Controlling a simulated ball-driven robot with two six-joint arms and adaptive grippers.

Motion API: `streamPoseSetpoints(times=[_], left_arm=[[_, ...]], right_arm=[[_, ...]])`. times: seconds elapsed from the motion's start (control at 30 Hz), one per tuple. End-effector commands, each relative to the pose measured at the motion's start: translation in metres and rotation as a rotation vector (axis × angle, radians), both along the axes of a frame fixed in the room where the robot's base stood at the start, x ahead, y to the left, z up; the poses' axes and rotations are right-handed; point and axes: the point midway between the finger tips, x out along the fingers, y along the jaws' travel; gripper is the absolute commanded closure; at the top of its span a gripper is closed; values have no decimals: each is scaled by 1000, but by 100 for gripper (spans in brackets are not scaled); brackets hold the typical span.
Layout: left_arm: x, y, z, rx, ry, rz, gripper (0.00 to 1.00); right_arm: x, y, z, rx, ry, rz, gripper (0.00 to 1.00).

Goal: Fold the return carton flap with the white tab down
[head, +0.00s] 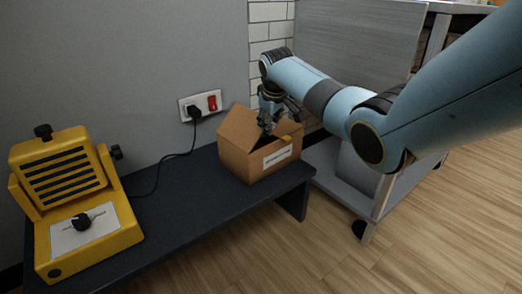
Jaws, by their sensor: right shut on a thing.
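The return carton (236,163) is a brown cardboard box on the dark low table, with a white label (277,157) on its front. A left flap (238,127) stands up at a slant, and a small yellow tab (286,139) shows at the front top edge. I cannot make out a white tab on a flap. My right gripper (267,127) points down at the carton's open top, among the flaps. It is shut on what seems to be a carton flap; its fingertips are small and partly hidden. My left gripper is not in view.
The dark table (185,215) also bears a yellow device (85,230) at the left. Its black cable runs to a wall socket (200,106) with a red switch. A grey wheeled cart (352,180) stands right of the table. Tabletop between device and carton is mostly clear.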

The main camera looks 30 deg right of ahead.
Motion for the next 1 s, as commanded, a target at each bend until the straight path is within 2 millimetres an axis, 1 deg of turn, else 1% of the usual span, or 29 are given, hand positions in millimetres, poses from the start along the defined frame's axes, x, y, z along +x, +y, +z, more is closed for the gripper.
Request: streamPoseSetpoints(times=[0.03, 0.13, 0.47, 0.7, 0.8, 1.0], left_arm=[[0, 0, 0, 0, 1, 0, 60], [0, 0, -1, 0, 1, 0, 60], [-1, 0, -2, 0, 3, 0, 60], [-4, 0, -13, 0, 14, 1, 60], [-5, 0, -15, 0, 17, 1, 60], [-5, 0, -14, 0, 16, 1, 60]], right_arm=[[0, -4, -2, 22, 5, -1, 90], [1, -6, -4, 57, 9, 1, 90], [1, -8, -6, 73, 12, 0, 90], [2, -17, -19, 190, 32, -1, 90], [2, -19, -20, 219, 34, 0, 90], [2, -19, -19, 225, 34, 1, 90]])
